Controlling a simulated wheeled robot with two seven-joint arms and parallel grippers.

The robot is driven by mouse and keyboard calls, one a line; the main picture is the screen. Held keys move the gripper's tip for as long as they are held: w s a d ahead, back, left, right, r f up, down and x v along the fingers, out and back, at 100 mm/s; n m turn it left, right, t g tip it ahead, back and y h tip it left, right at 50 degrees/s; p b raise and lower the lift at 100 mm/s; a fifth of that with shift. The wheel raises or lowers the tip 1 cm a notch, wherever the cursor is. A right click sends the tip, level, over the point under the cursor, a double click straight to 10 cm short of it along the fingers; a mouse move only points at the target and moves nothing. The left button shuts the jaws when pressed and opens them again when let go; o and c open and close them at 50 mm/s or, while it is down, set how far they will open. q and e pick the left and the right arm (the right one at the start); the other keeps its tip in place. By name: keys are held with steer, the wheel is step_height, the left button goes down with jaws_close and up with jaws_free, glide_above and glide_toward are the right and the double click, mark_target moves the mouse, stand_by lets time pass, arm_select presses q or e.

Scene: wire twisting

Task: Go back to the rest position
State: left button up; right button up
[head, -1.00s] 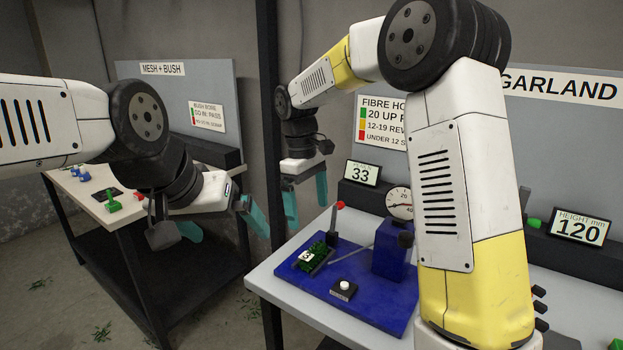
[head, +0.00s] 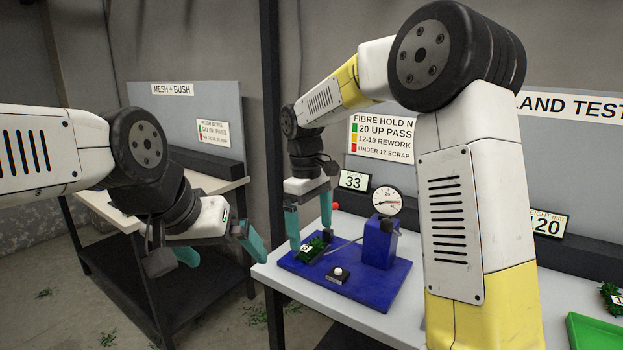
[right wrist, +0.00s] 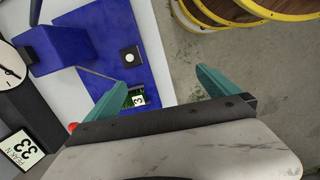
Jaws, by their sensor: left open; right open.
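My left gripper (head: 220,252) is open and empty, low at the left, in front of the bench edge and over the floor. My right gripper (head: 310,228) is open with teal fingers pointing down, by the back left of the blue tester base (head: 350,290). It also shows open in the right wrist view (right wrist: 163,68), with nothing between its fingertips. A small green garland piece with a numbered tag (head: 313,248) lies on the blue base. In the right wrist view the piece (right wrist: 138,96) is partly hidden by the left finger.
The tester's blue block with round dial (head: 387,203) and a black box with a white button (head: 339,276) are on the base. A display (head: 354,180) reads 33. A green tray (head: 598,335) is at right. The mesh bench (head: 200,180) stands at left. Yellow-rimmed reels (right wrist: 240,12) stand on the floor.

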steer(key=s+d+r+m+t+y, duration=0.2)
steer(key=s+d+r+m+t, duration=0.15)
steer(key=s+d+r, duration=0.45)
steer(key=s+d+m+t, duration=0.1)
steer(key=s+d+m, duration=0.2)
steer(key=s, duration=0.3)
steer(key=s+d+f+m+t+y, duration=0.1)
steer(key=s+d+m+t, duration=0.1)
steer(key=s, duration=0.4)
steer(key=shift+s+d+f+m, duration=0.15)
steer(key=shift+s+d+m, duration=0.1)
steer(key=shift+d+m, duration=0.5)
steer(key=shift+a, duration=0.15)
